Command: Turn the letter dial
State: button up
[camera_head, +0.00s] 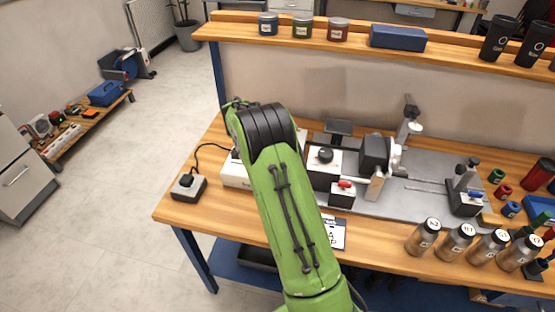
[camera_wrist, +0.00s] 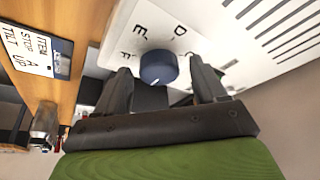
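The letter dial (camera_wrist: 158,68) is a round dark blue knob on a white panel (camera_wrist: 215,45), with printed letters such as D, E and F around it, in the wrist view. My gripper (camera_wrist: 161,72) is open, with one dark finger on each side of the dial. A small gap shows between the dial and each finger. In the head view a white box (camera_head: 236,174) shows partly beside my green arm. My arm hides the dial and my gripper there.
A printed card (camera_head: 333,233) lies near the table's front edge. A grey machine bed with fixtures (camera_head: 430,196) stands to the right of my arm. Several metal tumblers (camera_head: 423,236) stand at the front right. A small control box (camera_head: 188,187) with a cable sits at the left.

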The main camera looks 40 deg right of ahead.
jog(key=p+v, duration=0.3)
jog(key=v, duration=1.2)
jog(key=shift+r+p, duration=0.4)
notch_tip(320, 180, up, 7)
jog(key=p, duration=0.7)
